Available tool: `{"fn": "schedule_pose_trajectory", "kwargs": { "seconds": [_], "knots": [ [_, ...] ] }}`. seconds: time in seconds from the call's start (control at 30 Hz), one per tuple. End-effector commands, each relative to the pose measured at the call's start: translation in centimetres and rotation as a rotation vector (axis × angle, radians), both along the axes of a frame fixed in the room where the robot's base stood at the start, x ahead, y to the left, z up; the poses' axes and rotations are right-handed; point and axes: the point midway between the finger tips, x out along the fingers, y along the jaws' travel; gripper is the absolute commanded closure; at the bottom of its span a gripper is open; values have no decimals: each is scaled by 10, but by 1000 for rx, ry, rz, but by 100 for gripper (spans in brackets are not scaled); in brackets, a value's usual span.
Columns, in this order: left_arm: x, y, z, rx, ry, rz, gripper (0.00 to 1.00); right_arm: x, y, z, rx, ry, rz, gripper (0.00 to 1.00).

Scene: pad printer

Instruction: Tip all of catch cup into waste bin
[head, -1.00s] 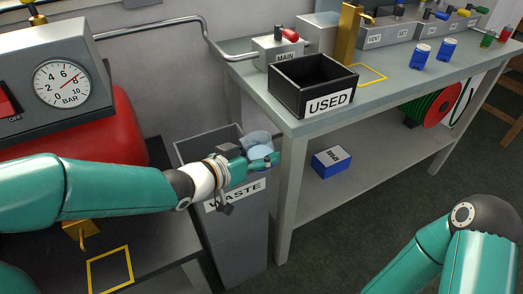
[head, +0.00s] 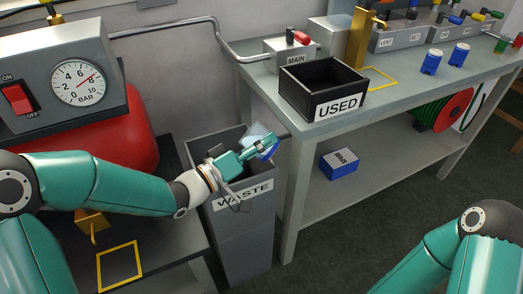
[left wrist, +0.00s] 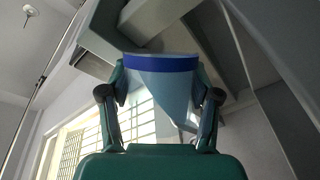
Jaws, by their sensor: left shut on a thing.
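My left gripper (head: 258,146) is shut on the catch cup (head: 260,133), a pale translucent cup with a blue band, and holds it over the back right part of the waste bin's mouth. The cup looks tilted in the head view. In the left wrist view, the cup (left wrist: 165,88) sits between both fingers, its blue band across the picture's top middle. I cannot see what is in it. The grey waste bin (head: 240,225), with a WASTE label, stands upright on the floor; my left arm hides part of its opening. My right gripper is out of view.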

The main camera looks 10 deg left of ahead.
Motion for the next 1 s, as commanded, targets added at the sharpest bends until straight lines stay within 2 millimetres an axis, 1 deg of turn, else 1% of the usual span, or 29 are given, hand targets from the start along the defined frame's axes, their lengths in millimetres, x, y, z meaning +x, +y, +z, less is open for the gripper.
{"fn": "schedule_pose_trajectory", "kwargs": {
  "seconds": [0.03, 0.4, 1.0],
  "knots": [
    [0, 0, -1, -41, 7, 0, 80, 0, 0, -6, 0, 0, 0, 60],
    [0, 2, 12, -290, 53, 0, 80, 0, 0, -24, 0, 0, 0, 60],
    [1, 9, 26, -599, 111, -1, 80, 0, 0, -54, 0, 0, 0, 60]
  ]
}}
